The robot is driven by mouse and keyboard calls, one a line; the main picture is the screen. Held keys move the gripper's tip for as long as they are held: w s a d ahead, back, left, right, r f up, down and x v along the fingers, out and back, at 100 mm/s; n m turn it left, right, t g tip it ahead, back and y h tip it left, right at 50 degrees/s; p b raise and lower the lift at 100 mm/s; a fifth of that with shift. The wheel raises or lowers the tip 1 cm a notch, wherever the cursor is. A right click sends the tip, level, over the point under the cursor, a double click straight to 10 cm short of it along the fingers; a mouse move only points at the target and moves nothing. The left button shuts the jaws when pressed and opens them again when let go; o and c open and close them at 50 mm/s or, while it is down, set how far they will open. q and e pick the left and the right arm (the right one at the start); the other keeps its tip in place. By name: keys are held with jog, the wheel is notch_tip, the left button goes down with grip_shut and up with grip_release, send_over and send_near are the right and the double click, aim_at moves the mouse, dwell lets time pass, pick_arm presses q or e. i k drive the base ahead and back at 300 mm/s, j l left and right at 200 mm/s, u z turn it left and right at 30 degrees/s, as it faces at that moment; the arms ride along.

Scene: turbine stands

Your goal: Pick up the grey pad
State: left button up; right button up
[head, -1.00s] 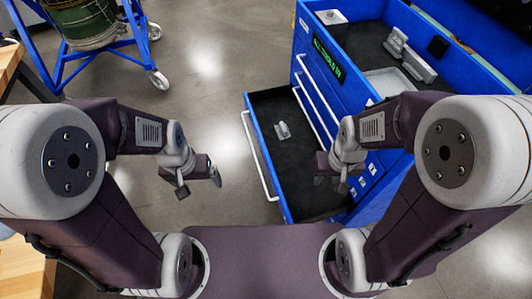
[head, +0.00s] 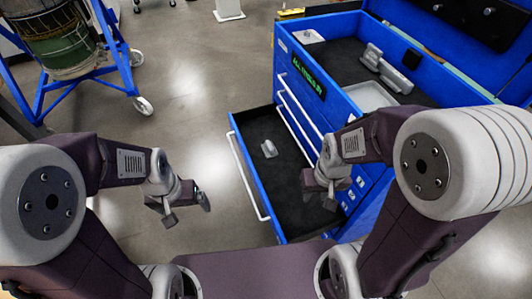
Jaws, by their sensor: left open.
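A small light-grey piece (head: 269,149), which looks like the grey pad, lies on the dark floor of the open bottom drawer (head: 236,160) of the blue tool cabinet. My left gripper (head: 187,208) is open and empty, left of the drawer and apart from it, over the bare floor. My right gripper (head: 322,190) hangs over the right part of the drawer, right of the grey piece and apart from it. Its fingers are small and partly hidden by the wrist, so I cannot tell if they are open.
Other grey pieces (head: 388,70) and a pale tray (head: 369,96) sit on the top of the blue cabinet (head: 322,112). A blue wheeled stand (head: 113,75) holds a green cylinder (head: 63,55) at upper left. The floor (head: 200,110) between stand and cabinet is clear.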

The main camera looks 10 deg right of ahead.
aim_at(268, 148)
jog(key=i+j+z, duration=0.2)
jog(key=i+j, duration=0.55)
jog(key=i+j+z, duration=0.2)
jog(key=i+j, duration=0.6)
